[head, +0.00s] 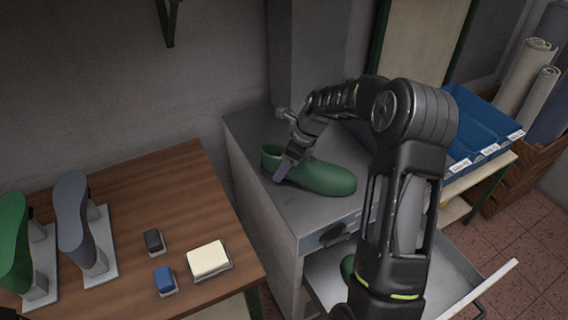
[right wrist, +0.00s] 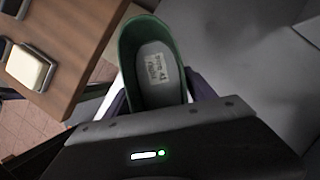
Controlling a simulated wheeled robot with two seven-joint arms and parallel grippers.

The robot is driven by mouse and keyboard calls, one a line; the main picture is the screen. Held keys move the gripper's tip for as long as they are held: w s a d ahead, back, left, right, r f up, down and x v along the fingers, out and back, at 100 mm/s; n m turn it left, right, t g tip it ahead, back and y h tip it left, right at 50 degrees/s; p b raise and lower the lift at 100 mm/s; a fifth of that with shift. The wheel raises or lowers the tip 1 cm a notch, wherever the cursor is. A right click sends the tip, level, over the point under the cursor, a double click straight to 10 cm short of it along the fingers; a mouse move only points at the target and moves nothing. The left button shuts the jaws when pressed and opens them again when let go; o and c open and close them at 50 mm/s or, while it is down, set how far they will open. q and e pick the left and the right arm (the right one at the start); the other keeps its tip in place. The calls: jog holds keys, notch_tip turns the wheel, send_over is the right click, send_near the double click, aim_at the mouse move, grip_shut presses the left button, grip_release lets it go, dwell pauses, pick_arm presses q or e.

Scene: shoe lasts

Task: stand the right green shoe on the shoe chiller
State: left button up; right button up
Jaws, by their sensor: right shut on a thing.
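A green shoe (head: 325,177) is on or just above the grey metal top of the shoe chiller (head: 262,187), toe pointing right. It looks upright, with its opening up; I cannot tell whether its sole touches the top. My right gripper (head: 284,170) is shut on the heel part of the shoe. In the right wrist view the shoe (right wrist: 150,62) shows its opening and a pale insole with a label, between the fingers. Another green thing (head: 348,268), perhaps a second shoe, lies in the open drawer (head: 322,277) below, mostly hidden by my arm. My left gripper does not show.
A wooden table (head: 150,190) at the left holds a green last (head: 14,240), a grey last (head: 72,215), a cream block (head: 208,258), a blue block (head: 164,280) and a dark block (head: 154,241). Blue bins (head: 480,125) stand at the right. The open drawer juts out in front.

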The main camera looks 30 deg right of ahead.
jog(key=o, duration=1.9)
jog(key=shift+c, duration=0.2)
jog(key=shift+r, duration=0.1)
jog(key=b+v, duration=0.2)
jog(key=v, duration=1)
jog(key=shift+a, duration=0.1)
